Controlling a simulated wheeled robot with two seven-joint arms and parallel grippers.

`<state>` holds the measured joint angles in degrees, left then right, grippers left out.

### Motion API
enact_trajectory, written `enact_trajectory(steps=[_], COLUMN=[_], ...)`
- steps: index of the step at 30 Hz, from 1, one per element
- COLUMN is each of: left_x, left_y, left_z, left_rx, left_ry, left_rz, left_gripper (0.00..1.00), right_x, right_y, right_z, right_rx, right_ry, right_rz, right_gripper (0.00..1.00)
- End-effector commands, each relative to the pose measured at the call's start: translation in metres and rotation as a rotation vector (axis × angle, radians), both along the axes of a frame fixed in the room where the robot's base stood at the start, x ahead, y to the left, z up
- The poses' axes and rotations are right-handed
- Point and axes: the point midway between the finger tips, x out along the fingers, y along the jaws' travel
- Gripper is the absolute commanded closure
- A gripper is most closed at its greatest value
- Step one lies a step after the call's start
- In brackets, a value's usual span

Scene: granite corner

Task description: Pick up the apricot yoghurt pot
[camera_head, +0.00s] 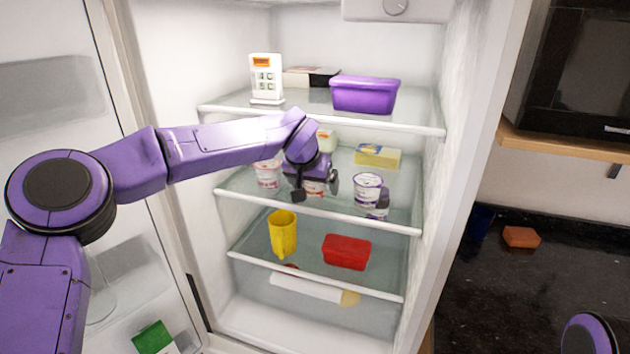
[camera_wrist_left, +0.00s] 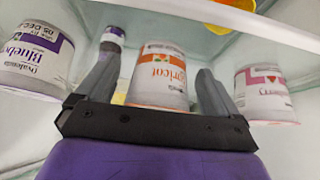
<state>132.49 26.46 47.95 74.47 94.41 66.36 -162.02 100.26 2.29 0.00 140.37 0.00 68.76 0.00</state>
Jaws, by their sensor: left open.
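The apricot yoghurt pot (camera_wrist_left: 160,75), white with an orange label, stands in the middle of the wrist view. In the head view only part of the pot (camera_head: 313,187) shows on the second shelf behind my gripper. My left gripper (camera_head: 316,190) is open in front of it. In the wrist view the fingers of my left gripper (camera_wrist_left: 158,68) stand on either side of the pot with gaps; I see no grip on it. My right gripper is out of view.
A blueberry pot (camera_head: 367,188) stands right of the apricot pot and a raspberry pot (camera_head: 266,173) left of it. A yellow butter pack (camera_head: 377,156) lies behind. The shelf above holds a purple tub (camera_head: 364,95); below are a yellow jug (camera_head: 282,234) and red box (camera_head: 346,252).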

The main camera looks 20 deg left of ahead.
Motion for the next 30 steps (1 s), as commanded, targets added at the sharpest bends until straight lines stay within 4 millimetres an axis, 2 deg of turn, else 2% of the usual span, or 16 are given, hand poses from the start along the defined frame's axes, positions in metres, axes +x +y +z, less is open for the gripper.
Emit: enact_trajectory(steps=[1,6,7,16,20,26,30], left_x=[0.000,0.000,0.000,0.000,0.000,-0.032,-0.065], left_y=[0.000,0.000,0.000,0.000,0.000,0.002,0.003], left_z=[0.000,0.000,0.000,0.000,-0.001,-0.001,-0.001], left_rx=[0.000,0.000,0.000,0.000,-0.001,0.000,-0.002], left_ry=[0.000,0.000,0.000,0.000,-0.001,-0.003,-0.004], left_rz=[0.000,0.000,0.000,0.000,0.001,-0.002,-0.001], left_gripper=[0.05,0.60,0.65,0.66,0.66,0.66,0.66], right_x=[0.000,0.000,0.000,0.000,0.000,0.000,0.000], right_y=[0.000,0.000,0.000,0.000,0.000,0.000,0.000], right_z=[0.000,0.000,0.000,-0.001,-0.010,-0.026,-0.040], right_rx=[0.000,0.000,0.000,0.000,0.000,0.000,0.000], right_ry=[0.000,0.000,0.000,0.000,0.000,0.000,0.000], right_rz=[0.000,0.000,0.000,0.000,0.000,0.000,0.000], right_gripper=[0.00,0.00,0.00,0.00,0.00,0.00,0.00])
